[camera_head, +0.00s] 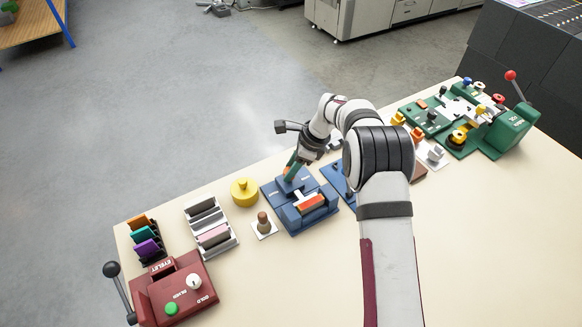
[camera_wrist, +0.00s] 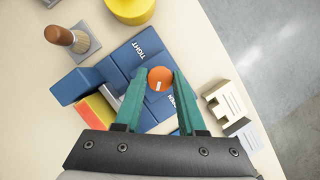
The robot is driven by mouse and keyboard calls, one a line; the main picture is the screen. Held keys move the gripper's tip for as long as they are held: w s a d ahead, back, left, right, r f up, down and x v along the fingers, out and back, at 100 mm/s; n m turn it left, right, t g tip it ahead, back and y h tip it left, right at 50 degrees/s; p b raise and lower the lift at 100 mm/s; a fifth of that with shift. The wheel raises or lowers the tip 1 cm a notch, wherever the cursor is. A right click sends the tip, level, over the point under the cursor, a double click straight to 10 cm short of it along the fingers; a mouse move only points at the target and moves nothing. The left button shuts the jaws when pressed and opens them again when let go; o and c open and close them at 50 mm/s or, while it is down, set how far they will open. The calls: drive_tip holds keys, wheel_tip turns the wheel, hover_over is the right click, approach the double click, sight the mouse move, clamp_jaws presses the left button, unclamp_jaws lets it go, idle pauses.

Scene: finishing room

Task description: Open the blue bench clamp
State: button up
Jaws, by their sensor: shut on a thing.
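The blue bench clamp (camera_head: 297,222) stands on the cream table in the middle of the head view. It also shows in the wrist view (camera_wrist: 75,86), with the word TIGHT on its top and a second label partly hidden by a finger. A block with an orange-red top (camera_head: 310,203) sits in the clamp. My gripper (camera_wrist: 161,72) has teal fingers shut on an orange knob (camera_wrist: 160,79) with a small white mark, between the two labels. In the head view my gripper (camera_head: 291,170) reaches down onto the clamp's back part and mostly hides the knob.
A yellow round thing (camera_head: 244,192) and a brush on a stand (camera_head: 263,224) are close left of the clamp. A dark red press (camera_head: 175,292) stands at the front left. A green machine (camera_head: 500,130) is at the far right. My arm covers part of the table.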

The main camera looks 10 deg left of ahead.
clamp_jaws()
drive_tip(key=shift+n, duration=0.3)
drive_tip(key=n+g, duration=0.1)
drive_tip(key=n, duration=0.2)
drive_tip(key=shift+w+n+h, duration=0.1)
drive_tip(key=shift+n+h, duration=0.2)
drive_tip(key=shift+n+g+h, duration=0.3)
drive_tip(key=shift+n+g, duration=0.6)
drive_tip(key=shift+n, duration=1)
drive_tip(key=o, duration=1)
unclamp_jaws()
drive_tip(key=shift+o, duration=0.2)
